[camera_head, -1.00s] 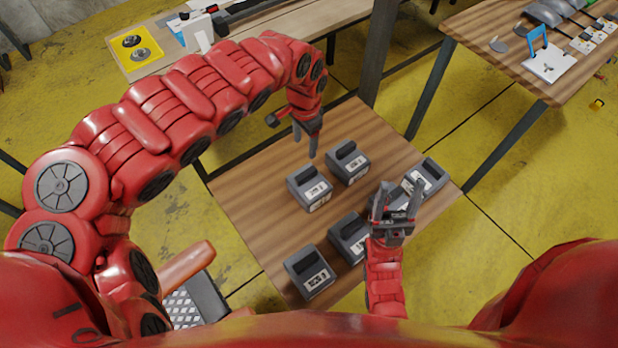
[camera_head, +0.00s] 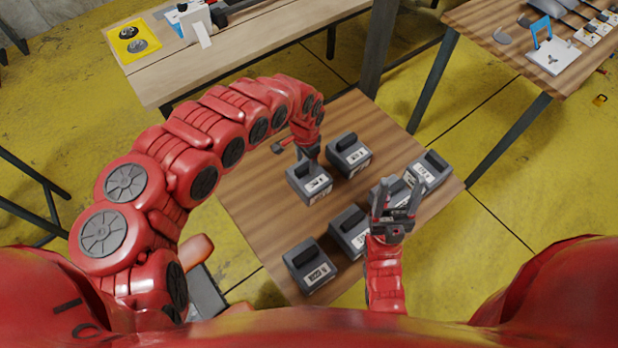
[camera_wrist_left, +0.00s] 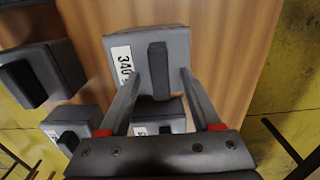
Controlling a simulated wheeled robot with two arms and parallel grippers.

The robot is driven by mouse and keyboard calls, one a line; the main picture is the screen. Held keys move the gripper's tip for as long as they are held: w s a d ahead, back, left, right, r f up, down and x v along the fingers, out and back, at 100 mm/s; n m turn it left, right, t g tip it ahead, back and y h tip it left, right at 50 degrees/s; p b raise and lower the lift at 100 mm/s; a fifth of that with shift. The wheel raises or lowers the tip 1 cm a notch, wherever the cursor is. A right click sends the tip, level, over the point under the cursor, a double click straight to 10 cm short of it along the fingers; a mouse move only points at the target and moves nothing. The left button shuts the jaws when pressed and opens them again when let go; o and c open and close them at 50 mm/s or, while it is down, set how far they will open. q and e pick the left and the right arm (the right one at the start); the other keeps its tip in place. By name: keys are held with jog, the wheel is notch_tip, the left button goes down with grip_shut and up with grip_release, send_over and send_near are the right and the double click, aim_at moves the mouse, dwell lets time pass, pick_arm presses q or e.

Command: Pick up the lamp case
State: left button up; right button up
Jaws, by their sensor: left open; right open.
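Several grey lamp cases with dark top handles and white labels stand on the wooden table. My left gripper (camera_head: 308,152) is over the left case of the back row (camera_head: 309,184). In the left wrist view, its open fingers (camera_wrist_left: 160,85) stand on either side of the dark handle of a case (camera_wrist_left: 175,45) with a "340" label. Whether they touch it I cannot tell. My right gripper (camera_head: 396,192) is open and points up in front of another case (camera_head: 388,191), partly hiding it. No case is held.
Other cases stand close by: back right (camera_head: 348,157), far right (camera_head: 429,172), front middle (camera_head: 349,230) and front left (camera_head: 311,268). A workbench (camera_head: 260,50) is behind, and another table (camera_head: 490,40) stands at the upper right. Bare wood (camera_head: 250,210) lies at the left.

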pick_arm(q)
jog(key=shift+s+d+f, duration=0.1)
jog(key=shift+f, duration=0.85)
grip_shut()
dwell(0.7)
